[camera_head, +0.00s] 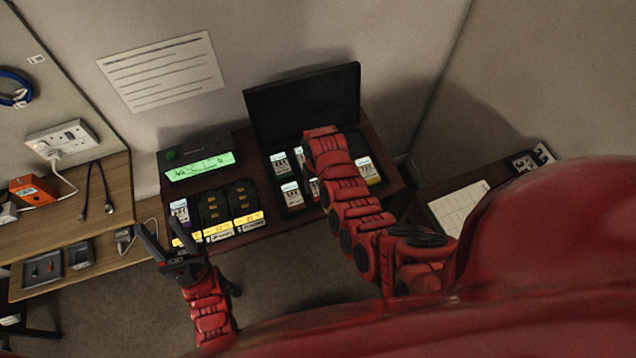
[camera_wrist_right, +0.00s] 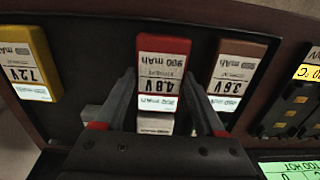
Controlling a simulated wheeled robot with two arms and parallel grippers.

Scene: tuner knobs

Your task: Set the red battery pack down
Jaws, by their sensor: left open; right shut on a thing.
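The red battery pack (camera_wrist_right: 163,46), labelled 4.8V 900 mAh, shows in the right wrist view. My right gripper (camera_wrist_right: 161,85) is shut on it, one finger at each side. In the head view my right arm hides the gripper and most of that spot. My left gripper (camera_head: 175,240) is open and empty, in front of the table's left end.
The charger with a lit green screen (camera_head: 198,167) stands left of the case. A purple-edged pack (camera_head: 180,212) sits in its left bay; two black bays (camera_head: 213,208) beside it look empty. A side table with a paper sheet (camera_head: 460,208) is at right, a wooden bench (camera_head: 110,180) at left.

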